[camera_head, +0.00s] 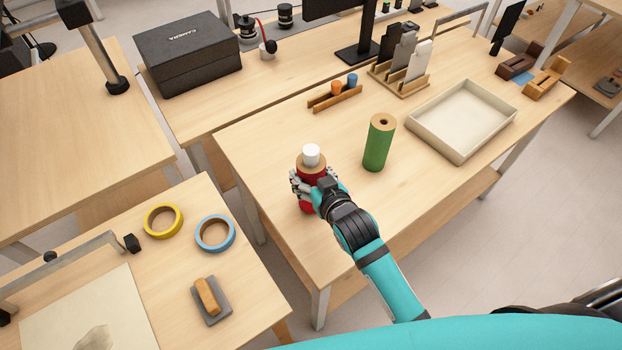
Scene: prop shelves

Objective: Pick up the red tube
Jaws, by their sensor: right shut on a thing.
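The red tube (314,174) is upright at the left part of the middle table, with a tan rim and a white piece (311,154) sticking out of its top. My right gripper (308,187) is shut around the tube's middle, its fingers on both sides. My wrist hides part of the tube's lower right side. I cannot tell whether the tube's base touches the table. My left gripper is not in view.
A green tube (379,143) stands right of the red one. A beige tray (462,118) and a small wooden rack (335,97) are farther back. Tape rolls, yellow (163,221) and blue (215,234), lie on the lower left table. The middle table's front is clear.

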